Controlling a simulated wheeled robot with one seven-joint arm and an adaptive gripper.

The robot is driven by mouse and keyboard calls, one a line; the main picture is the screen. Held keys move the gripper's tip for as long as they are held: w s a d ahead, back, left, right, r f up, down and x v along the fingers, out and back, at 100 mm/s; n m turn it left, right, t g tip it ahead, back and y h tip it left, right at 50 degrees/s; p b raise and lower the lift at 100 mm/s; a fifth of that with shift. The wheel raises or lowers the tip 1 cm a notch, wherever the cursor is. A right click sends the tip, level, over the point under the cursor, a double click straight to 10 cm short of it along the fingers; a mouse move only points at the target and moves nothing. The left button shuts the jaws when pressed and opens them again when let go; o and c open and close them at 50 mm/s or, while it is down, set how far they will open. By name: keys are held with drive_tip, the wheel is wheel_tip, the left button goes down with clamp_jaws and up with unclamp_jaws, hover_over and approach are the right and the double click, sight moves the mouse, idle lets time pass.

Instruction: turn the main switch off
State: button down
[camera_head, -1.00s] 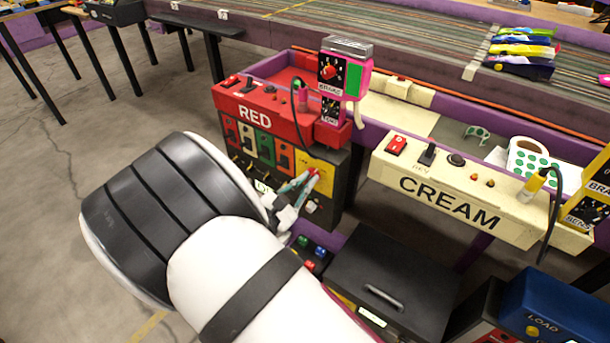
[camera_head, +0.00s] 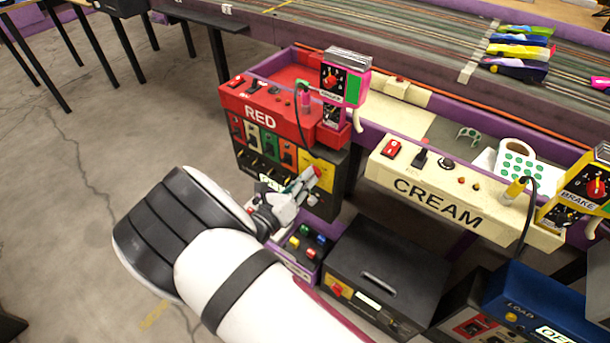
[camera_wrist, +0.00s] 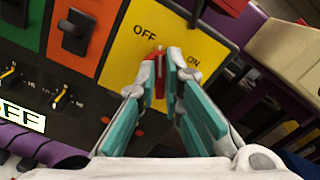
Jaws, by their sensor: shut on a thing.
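The main switch is a red lever (camera_wrist: 158,88) on a yellow plate (camera_wrist: 118,62) marked OFF and ON in the wrist view. Its tip shows just below and right of the OFF label, left of ON. My gripper (camera_wrist: 165,62) is shut on the lever, one fingertip at each side, and the fingers hide much of it. In the head view the yellow plate (camera_head: 326,184) is at the right end of the RED station's black front, and my gripper (camera_head: 307,180) reaches it from the lower left.
Coloured switch plates sit left of the yellow one. In the head view, a box with coloured buttons (camera_head: 303,246) and a black case (camera_head: 385,270) stand below. The cream station (camera_head: 440,195) is to the right.

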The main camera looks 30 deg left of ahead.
drive_tip(key=shift+s+f+n+p, duration=0.1)
drive_tip(key=shift+n+p, duration=0.15)
drive_tip(key=shift+n, duration=0.5)
drive_tip(key=shift+s+f+n+p, duration=0.1)
drive_tip(key=shift+n+p, duration=0.1)
drive_tip(key=shift+n, duration=0.55)
drive_tip(key=shift+a, duration=0.1)
drive_tip(key=c, duration=1.7)
unclamp_jaws()
drive_tip(key=shift+w, duration=0.1)
drive_tip(key=s, duration=0.7)
drive_tip(key=shift+s+a, duration=0.25)
drive_tip(key=shift+s, duration=0.1)
